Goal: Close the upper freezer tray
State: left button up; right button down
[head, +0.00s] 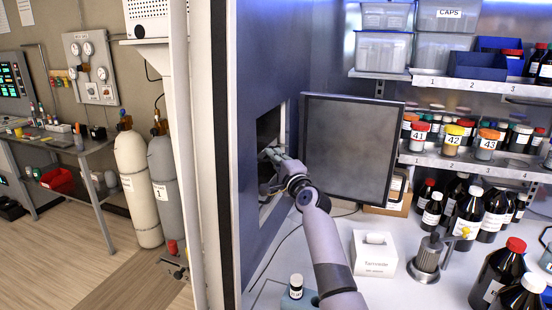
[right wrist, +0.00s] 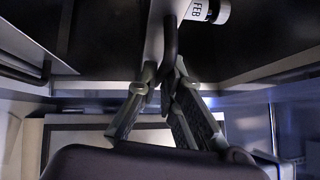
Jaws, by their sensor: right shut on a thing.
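My right gripper (head: 270,154) reaches into a dark opening (head: 268,128) in the blue wall panel. In the right wrist view its two fingers (right wrist: 167,78) come together at the tips, shut on a dark, narrow handle-like piece (right wrist: 170,38). This piece runs up along a pale upright strip (right wrist: 152,35). I cannot tell clearly which part of the freezer tray it belongs to, or how far out the tray stands. A white container labelled FEB (right wrist: 208,10) shows at the top. My left gripper is in neither view.
A dark door-like panel (head: 351,147) stands open just right of the opening. Below are a white tissue box (head: 374,253), a metal canister (head: 428,258) and a small capped vial (head: 296,286). Shelves with jars and dark bottles (head: 466,215) fill the right side.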

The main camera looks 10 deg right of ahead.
jog(key=c, duration=1.7)
grip_release()
jog(key=shift+w+a, duration=0.15)
jog(key=shift+a, duration=0.2)
jog(key=shift+d, duration=0.1)
jog(key=shift+d, duration=0.1)
jog(key=shift+s, duration=0.2)
jog(key=v, duration=1.1)
jog(key=shift+s+d+f, duration=0.1)
jog(key=shift+s, duration=0.3)
